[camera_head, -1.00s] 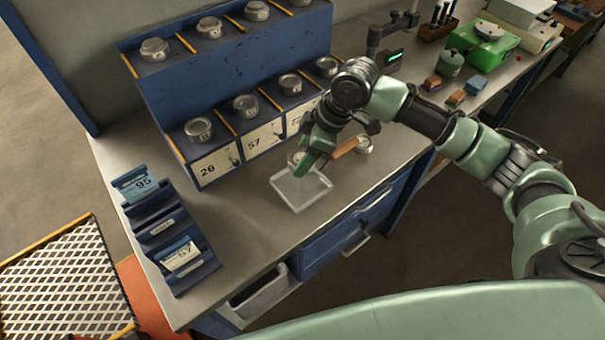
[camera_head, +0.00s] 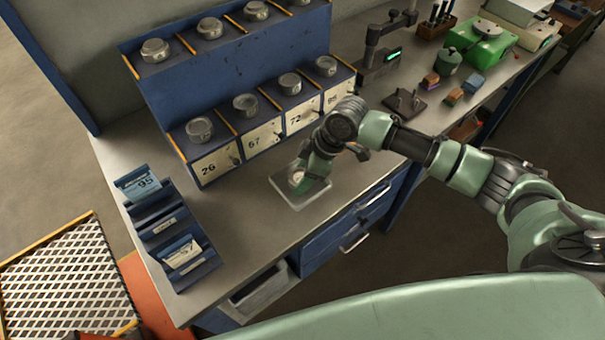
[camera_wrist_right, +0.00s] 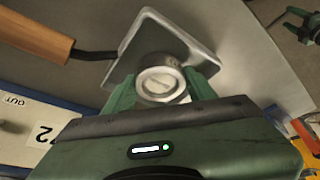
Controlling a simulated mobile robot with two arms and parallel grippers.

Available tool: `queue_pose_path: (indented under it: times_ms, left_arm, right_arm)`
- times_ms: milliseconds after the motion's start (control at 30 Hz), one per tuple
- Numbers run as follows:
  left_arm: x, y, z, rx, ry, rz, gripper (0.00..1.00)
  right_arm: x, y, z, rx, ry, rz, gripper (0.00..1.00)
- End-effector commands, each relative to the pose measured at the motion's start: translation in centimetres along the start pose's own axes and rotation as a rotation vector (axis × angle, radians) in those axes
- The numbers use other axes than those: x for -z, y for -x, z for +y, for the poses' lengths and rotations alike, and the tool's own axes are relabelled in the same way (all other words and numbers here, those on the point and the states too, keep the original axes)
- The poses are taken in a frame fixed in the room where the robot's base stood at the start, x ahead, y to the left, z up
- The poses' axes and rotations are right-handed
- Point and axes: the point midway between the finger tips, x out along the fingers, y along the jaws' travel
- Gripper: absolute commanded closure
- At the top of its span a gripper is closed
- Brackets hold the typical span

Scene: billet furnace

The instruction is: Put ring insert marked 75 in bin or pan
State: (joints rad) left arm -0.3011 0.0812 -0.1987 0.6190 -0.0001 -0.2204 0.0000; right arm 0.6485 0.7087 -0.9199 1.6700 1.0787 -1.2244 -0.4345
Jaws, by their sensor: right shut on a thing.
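My right gripper (camera_head: 303,182) is shut on a round metal ring insert (camera_head: 296,177) and holds it over a shallow, pale square pan (camera_head: 292,203) on the bench. In the right wrist view, the ring insert (camera_wrist_right: 161,84) sits between the two green fingers, with the pan (camera_wrist_right: 150,35) right behind it. I cannot tell whether the insert touches the pan floor. No number is readable on the insert.
A blue rack (camera_head: 230,95) behind the pan holds several lidded metal pots above numbered labels such as 26 and 72. A blue card holder (camera_head: 165,225) stands at left. A wooden handle (camera_wrist_right: 35,38) lies near the pan. The bench in front of the pan is clear.

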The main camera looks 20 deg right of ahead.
Motion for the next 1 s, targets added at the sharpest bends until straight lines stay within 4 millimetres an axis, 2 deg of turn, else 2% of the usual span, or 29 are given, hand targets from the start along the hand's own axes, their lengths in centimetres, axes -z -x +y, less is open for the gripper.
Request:
queue_pose_path:
  times_ms: [67,100,133,167,433,567,667,1000]
  left_arm:
    - [0.1,-0.1,0.1,-0.001,0.0,0.001,0.45]
    - [0.1,0.0,0.1,-0.001,0.0,0.001,0.45]
    - [0.1,0.0,0.1,-0.001,0.0,0.002,0.45]
    - [0.1,0.0,0.1,-0.001,0.0,0.002,0.45]
    - [0.2,0.0,0.2,-0.002,0.0,0.003,0.45]
    - [0.2,-0.1,0.2,-0.002,0.0,0.004,0.45]
    - [0.2,-0.4,0.2,-0.002,0.0,0.004,0.45]
    - [0.2,-1.5,0.2,-0.002,-0.001,0.005,0.45]
  right_arm:
    - [0.1,-0.1,0.1,-0.002,0.0,0.004,1.0]
    - [-0.1,-0.2,0.0,0.0,0.0,0.0,0.34]
    - [-0.1,-0.2,0.0,0.0,0.0,0.0,0.25]
    - [-0.1,-0.2,0.0,0.0,0.0,0.0,0.23]
    - [-0.1,-0.1,0.0,0.0,0.0,0.0,0.23]
    - [0.0,0.5,0.1,-0.001,0.0,0.0,0.23]
    - [0.0,1.9,0.1,-0.004,0.002,0.001,0.23]
    - [0.0,9.0,0.1,-0.004,0.001,0.0,0.23]
